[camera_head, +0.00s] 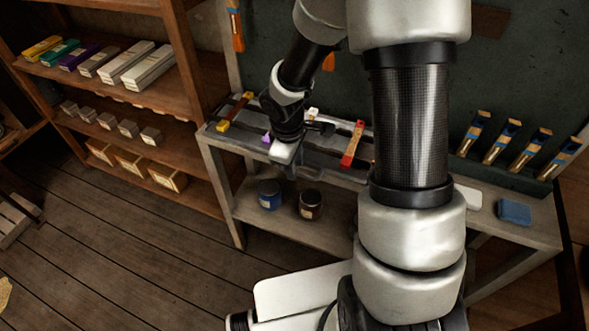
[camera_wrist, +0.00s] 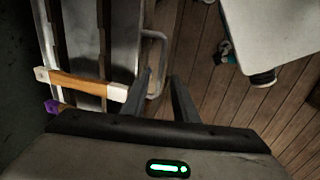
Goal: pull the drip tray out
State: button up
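The drip tray (camera_wrist: 122,45) appears as a grey metal tray along the bench's front in the wrist view. A bent metal bar handle (camera_wrist: 163,47) sticks out from its front edge. My gripper (camera_wrist: 163,85) is open, with its two dark fingers apart and the near end of the handle showing between them. I cannot tell whether either finger touches the handle. In the head view my gripper (camera_head: 290,171) points down at the bench's front edge, and my arm hides much of the tray and handle.
A wooden-handled tool (camera_wrist: 85,84) lies across the rails beside my gripper. A red-ended tool (camera_head: 352,144) and a yellow-ended tool (camera_head: 235,111) lie on the bench (camera_head: 222,140). A blue jar (camera_head: 269,194) and a dark jar (camera_head: 310,204) stand on the lower shelf. Floor in front is clear.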

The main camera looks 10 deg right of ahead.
jog(key=shift+w+d+f, duration=0.1)
jog(key=shift+f, duration=0.5)
grip_shut()
dwell(1.1)
